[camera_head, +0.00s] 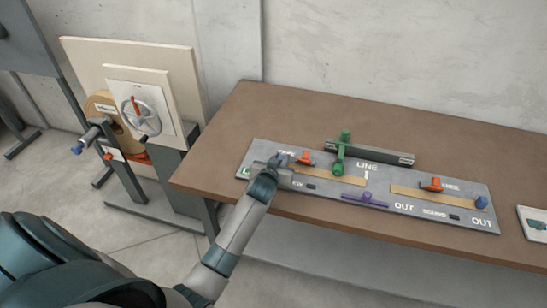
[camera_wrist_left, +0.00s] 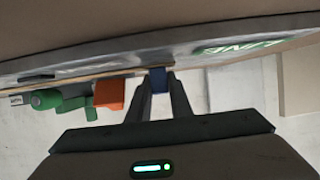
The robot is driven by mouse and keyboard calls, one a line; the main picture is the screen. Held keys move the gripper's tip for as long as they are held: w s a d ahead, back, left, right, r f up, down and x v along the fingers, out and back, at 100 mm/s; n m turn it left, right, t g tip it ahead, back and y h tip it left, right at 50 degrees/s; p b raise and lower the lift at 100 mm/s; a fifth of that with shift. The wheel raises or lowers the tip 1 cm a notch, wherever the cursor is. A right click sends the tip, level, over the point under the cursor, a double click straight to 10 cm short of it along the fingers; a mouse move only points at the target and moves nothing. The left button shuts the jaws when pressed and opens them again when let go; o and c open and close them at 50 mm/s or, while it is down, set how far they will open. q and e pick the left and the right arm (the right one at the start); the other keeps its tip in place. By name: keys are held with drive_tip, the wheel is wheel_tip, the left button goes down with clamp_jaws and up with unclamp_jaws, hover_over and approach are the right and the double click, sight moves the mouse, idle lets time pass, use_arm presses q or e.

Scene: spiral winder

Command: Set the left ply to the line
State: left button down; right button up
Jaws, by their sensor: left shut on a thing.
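The left ply (camera_head: 335,176) is a tan strip on the left half of the grey board (camera_head: 258,151). Its right end lies close to the short white line mark (camera_head: 367,174) under the word LINE; I cannot tell whether they meet exactly. My left gripper (camera_head: 281,163) is at the ply's left end. In the left wrist view, its fingers (camera_wrist_left: 160,97) are shut on a small blue block (camera_wrist_left: 158,79). An orange clamp (camera_head: 305,158) sits just right of the gripper and shows in the wrist view (camera_wrist_left: 108,95). My right gripper is not in view.
A green lever (camera_head: 341,150) stands by a dark bar (camera_head: 385,156). A purple handle (camera_head: 365,200) lies at the board's front. The right ply (camera_head: 415,196) has its own orange clamp (camera_head: 432,184) and blue block (camera_head: 481,201). A spool machine (camera_head: 145,110) stands left of the brown table (camera_head: 300,108).

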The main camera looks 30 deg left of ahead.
use_arm(q)
drive_tip(key=shift+d, duration=0.15)
drive_tip(key=c, duration=1.6)
unclamp_jaws()
drive_tip(key=shift+d, duration=0.2)
drive_tip(key=shift+s+a, duration=0.1)
drive_tip(key=shift+s+r, duration=0.1)
drive_tip(key=shift+s, duration=0.1)
drive_tip(key=b+v, duration=0.2)
drive_tip(key=v, duration=1.4)
drive_tip(key=shift+s+r, duration=0.1)
drive_tip(key=shift+s, duration=0.25)
